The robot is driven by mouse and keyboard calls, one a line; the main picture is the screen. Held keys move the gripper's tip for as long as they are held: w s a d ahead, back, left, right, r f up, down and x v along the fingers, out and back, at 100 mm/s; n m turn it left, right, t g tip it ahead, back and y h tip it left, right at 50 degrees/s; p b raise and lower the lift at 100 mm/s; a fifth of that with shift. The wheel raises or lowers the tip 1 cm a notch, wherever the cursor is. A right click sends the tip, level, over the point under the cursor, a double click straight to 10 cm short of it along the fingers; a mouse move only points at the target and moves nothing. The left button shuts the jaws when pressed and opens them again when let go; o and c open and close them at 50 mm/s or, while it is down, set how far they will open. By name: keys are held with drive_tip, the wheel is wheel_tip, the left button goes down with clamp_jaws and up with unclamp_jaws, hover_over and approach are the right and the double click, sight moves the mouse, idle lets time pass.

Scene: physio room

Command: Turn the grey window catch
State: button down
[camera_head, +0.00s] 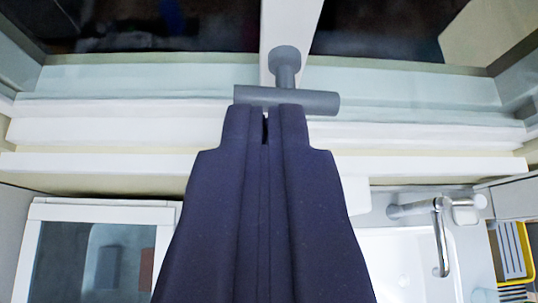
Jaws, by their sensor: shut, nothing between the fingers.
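The grey window catch (318,101) is a T-shaped handle. Its crossbar lies nearly level in the picture, and its round stem joins the white window post behind it. My dark gripper (265,112) reaches up from the bottom of the picture, its fingers together with only a thin slit between the tips. The tips overlap the lower edge of the crossbar, left of its middle. I cannot tell whether they touch it.
Dark window panes (150,25) lie either side of the white post (290,25). A white sill runs across below. A sink (405,270) with a chrome tap (440,235) is at lower right, beside a yellow rack (526,250). A white-framed panel (95,212) is at lower left.

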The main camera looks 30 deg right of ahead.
drive_tip(key=shift+v, duration=1.9)
